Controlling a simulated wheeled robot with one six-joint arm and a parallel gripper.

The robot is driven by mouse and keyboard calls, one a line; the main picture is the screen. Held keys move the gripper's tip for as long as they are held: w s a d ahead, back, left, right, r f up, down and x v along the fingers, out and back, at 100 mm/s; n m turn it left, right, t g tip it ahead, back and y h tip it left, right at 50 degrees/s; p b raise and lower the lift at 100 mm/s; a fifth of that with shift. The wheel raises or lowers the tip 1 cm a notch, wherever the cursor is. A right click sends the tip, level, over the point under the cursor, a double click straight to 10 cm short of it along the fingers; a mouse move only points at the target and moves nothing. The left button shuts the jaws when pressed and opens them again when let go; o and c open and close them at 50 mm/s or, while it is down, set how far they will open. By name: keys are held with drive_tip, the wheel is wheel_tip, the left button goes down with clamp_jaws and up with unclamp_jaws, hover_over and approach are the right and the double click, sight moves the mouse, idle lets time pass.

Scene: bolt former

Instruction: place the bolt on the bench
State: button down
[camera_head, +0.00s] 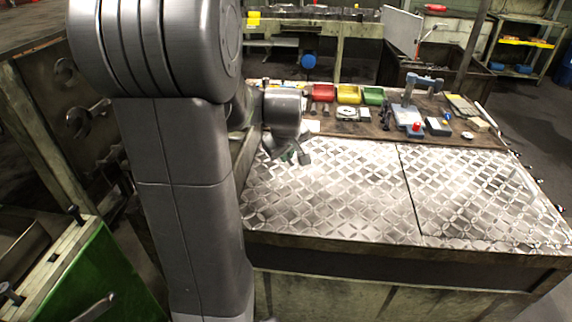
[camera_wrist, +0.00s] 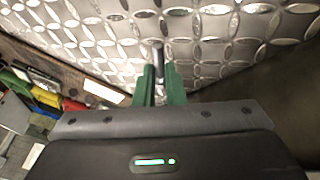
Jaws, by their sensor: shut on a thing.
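The bench (camera_head: 330,195) has a patterned metal top with a dark seam across it. My gripper (camera_head: 301,155) is over the left back part of this metal top. In the wrist view, the green fingers of my gripper (camera_wrist: 160,88) are shut on the bolt (camera_wrist: 158,52), a small grey metal piece that sticks out past the fingertips. The patterned top (camera_wrist: 215,45) lies beyond the bolt in that view. I cannot tell how large the gap between bolt and bench is. In the head view the bolt is too small to make out, and my arm hides the bench's left edge.
Red (camera_head: 323,92), yellow (camera_head: 348,94) and green (camera_head: 373,95) bins stand along the back of the bench. A blue-grey vice-like tool (camera_head: 410,115) and small parts lie to their right. A green machine (camera_head: 85,275) stands at the lower left. Most of the metal top is clear.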

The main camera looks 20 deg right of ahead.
sight(287, 170)
drive_tip(key=shift+f, duration=1.75)
drive_tip(key=shift+f, duration=0.15)
drive_tip(key=c, duration=1.8)
unclamp_jaws()
drive_tip(key=shift+s+r, duration=0.1)
drive_tip(key=shift+r, duration=0.15)
drive_tip(key=v, duration=1.2)
